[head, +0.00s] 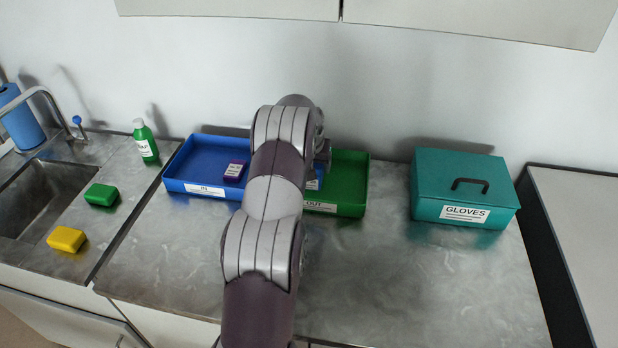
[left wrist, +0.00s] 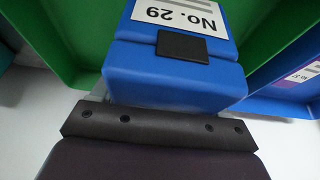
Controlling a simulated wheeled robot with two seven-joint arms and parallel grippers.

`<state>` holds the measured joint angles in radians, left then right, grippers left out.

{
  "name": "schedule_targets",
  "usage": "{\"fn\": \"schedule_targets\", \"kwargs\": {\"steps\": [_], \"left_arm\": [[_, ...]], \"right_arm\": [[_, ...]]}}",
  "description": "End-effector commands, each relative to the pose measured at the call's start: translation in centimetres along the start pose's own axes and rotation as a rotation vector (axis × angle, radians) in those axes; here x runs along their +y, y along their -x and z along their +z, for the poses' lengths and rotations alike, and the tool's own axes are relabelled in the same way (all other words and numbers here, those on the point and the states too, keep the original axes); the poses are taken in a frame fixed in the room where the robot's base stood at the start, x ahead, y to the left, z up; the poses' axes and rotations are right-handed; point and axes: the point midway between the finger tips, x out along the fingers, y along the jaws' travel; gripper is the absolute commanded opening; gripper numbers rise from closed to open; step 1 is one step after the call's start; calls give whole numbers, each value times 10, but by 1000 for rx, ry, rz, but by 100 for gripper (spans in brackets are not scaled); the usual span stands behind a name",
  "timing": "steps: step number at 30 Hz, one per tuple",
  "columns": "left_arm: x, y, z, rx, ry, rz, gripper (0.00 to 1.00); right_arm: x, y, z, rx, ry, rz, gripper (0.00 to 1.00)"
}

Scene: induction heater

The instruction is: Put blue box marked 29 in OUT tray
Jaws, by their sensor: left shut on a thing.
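The blue box marked No. 29 (left wrist: 160,85) is held in my left gripper (left wrist: 182,48). Its white label appears upside down in the left wrist view. In the head view a small part of the box (head: 313,184) shows just right of my arm, which hides the rest and most of the gripper. The green OUT tray (head: 350,207) is at the back centre, partly hidden by my arm. In the left wrist view the green tray (left wrist: 65,40) lies behind the box, which appears above it. I cannot tell whether they touch.
A blue tray (head: 175,186) left of the OUT tray holds a purple box (head: 235,171). A teal GLOVES box (head: 465,185) stands to the right. A green bottle (head: 146,141), green block (head: 101,194) and yellow block (head: 67,239) are near the sink (head: 40,200). The front counter is clear.

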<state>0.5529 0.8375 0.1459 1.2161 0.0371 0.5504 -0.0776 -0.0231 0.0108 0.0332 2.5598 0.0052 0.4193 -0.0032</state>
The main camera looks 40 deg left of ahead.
Motion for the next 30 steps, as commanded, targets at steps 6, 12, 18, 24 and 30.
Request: {"fn": "schedule_targets", "kwargs": {"steps": [6, 12, 18, 24, 30], "left_arm": [[-11, -10, 15, 0, 1, 0, 24], [-11, -38, 27, 1, 0, 0, 24], [-11, -41, 27, 3, 0, 0, 24], [-11, -45, 30, 0, 0, 0, 80], [-11, -45, 30, 0, 0, 0, 99]], "right_arm": [[0, 9, -1, 0, 0, 0, 43], [0, 17, -2, 0, 0, 0, 43], [0, 16, -2, 0, 0, 0, 43], [0, 12, -1, 0, 0, 0, 43], [0, 13, -1, 0, 0, 0, 43]]}}
